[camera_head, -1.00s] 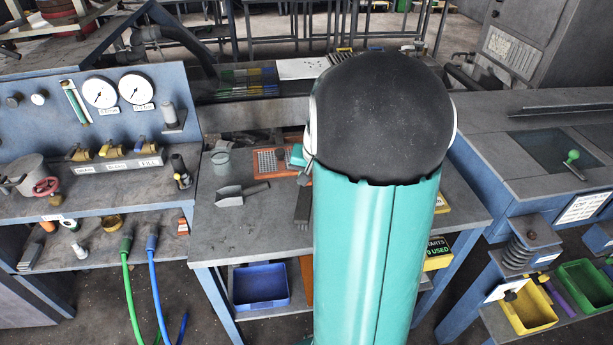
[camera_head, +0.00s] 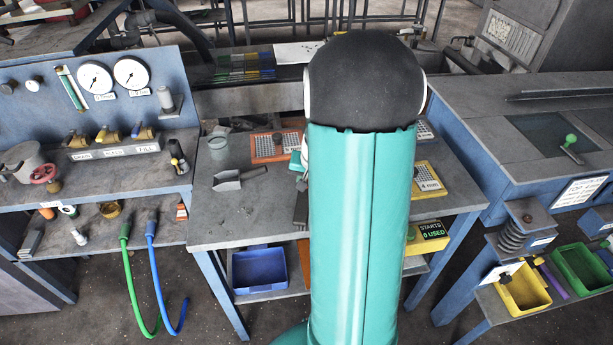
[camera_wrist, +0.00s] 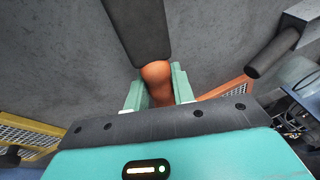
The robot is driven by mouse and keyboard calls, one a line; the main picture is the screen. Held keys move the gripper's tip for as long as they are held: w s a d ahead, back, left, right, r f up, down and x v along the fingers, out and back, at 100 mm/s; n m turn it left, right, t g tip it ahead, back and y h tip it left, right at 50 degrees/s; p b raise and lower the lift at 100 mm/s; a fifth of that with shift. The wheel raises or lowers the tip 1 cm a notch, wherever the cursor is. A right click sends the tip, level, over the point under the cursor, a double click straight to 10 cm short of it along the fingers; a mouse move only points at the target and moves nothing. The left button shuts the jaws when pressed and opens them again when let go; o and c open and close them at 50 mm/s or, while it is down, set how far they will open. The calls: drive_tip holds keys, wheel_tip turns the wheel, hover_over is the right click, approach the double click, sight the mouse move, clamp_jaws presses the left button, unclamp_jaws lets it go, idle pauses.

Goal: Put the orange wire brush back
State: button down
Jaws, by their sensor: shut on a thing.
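In the wrist view the wire brush shows an orange handle (camera_wrist: 157,78) and a long dark head (camera_wrist: 138,30). My gripper (camera_wrist: 158,90) is shut on the orange handle, with one pale green finger on each side. The dark head points away from the gripper over the grey bench top. In the head view my own arm hides most of the gripper and brush. A dark strip (camera_head: 301,208) just left of the arm may be the brush head; I cannot tell whether it touches the bench.
The grey workbench (camera_head: 225,225) holds a metal scoop (camera_head: 238,180), a grey cup (camera_head: 218,146), an orange-framed screen (camera_head: 268,148) and a yellow-framed screen (camera_head: 428,180). A blue bin (camera_head: 260,270) sits on the shelf below. The bench's front left is clear.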

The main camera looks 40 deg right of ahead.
drive_tip(key=c, duration=1.1)
unclamp_jaws()
drive_tip(key=v, duration=1.3)
drive_tip(key=shift+r, duration=0.35)
drive_tip(key=shift+s, duration=0.1)
drive_tip(key=a+r+n, duration=0.2)
drive_tip(key=a+r, duration=0.1)
drive_tip(key=a, duration=0.4)
drive_tip(key=a+r+n, duration=0.2)
drive_tip(key=a+r, duration=0.1)
drive_tip(key=a, duration=0.5)
drive_tip(key=s+a+r+n+t, duration=0.2)
drive_tip(key=s+a+n, duration=0.4)
drive_tip(key=a, duration=0.8)
drive_tip(key=s, duration=0.2)
drive_tip(key=shift+s+a+y, duration=0.15)
drive_tip(key=shift+s+y, duration=0.15)
drive_tip(key=shift+s, duration=0.05)
